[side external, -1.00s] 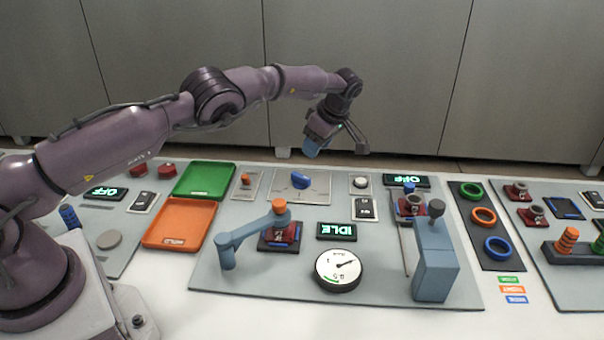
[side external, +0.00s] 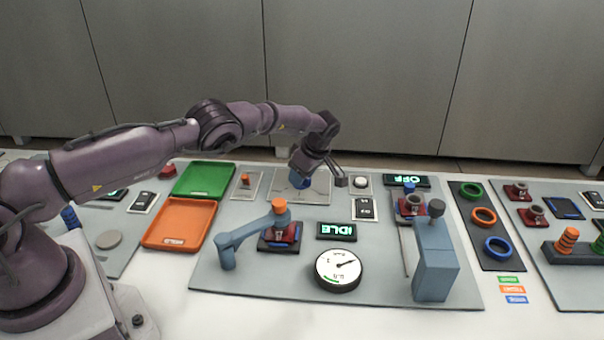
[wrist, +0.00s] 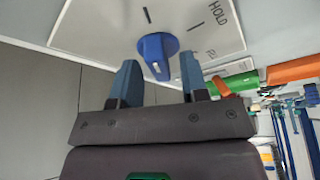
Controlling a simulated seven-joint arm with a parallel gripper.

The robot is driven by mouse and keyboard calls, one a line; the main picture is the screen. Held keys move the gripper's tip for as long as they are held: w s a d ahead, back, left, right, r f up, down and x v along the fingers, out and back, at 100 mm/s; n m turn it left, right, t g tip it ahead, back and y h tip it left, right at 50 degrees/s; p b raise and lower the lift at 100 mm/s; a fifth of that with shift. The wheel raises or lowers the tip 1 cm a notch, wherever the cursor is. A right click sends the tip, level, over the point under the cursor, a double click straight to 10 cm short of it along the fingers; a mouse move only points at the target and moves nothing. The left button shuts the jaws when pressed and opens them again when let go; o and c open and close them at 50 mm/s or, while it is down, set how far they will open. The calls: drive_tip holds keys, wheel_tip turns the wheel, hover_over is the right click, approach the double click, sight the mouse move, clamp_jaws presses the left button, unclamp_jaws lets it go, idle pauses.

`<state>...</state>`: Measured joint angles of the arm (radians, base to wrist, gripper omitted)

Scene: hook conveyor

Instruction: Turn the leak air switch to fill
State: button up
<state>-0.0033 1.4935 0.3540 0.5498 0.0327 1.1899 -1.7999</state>
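The leak air switch is a blue rotary knob on a pale plate with tick marks. In the wrist view the knob (wrist: 158,52) sits just beyond and between my two blue fingertips, and the word HOLD shows on its plate (wrist: 222,35). The other labels are cut off or too small to read. My gripper (wrist: 157,75) is open and empty, with a finger on each side of the knob's line. In the side view my gripper (side external: 312,172) is low over the knob (side external: 299,181), partly covering it.
A small orange-topped switch (side external: 245,180) stands left of the plate, and a round white button (side external: 361,181) stands right of it. Green (side external: 205,166) and orange (side external: 160,241) trays lie to the left. A display reading IDLE (side external: 337,231) and a dial gauge (side external: 338,285) are in front.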

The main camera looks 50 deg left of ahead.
clamp_jaws()
drive_tip(key=shift+m, duration=0.3)
drive_tip(key=m+t, duration=0.2)
drive_tip(key=m, duration=0.2)
drive_tip(key=shift+s+m, duration=0.1)
drive_tip(key=shift+m, duration=0.2)
drive_tip(key=m+t, duration=0.1)
drive_tip(key=m, duration=0.1)
drive_tip(key=m+t+h, duration=0.1)
drive_tip(key=m, duration=0.2)
drive_tip(key=shift+s, duration=0.1)
drive_tip(key=m+h, duration=0.1)
drive_tip(key=m, duration=0.3)
drive_tip(key=shift+t, duration=0.4)
drive_tip(key=m+h, duration=0.1)
drive_tip(key=m, duration=0.2)
drive_tip(key=shift+a+m+t, duration=0.1)
drive_tip(key=shift+m+t, duration=0.2)
drive_tip(key=shift+m, duration=0.1)
drive_tip(key=m+h, duration=0.2)
drive_tip(key=m, duration=0.3)
drive_tip(key=shift+m, duration=0.4)
drive_tip(key=shift+h, duration=0.3)
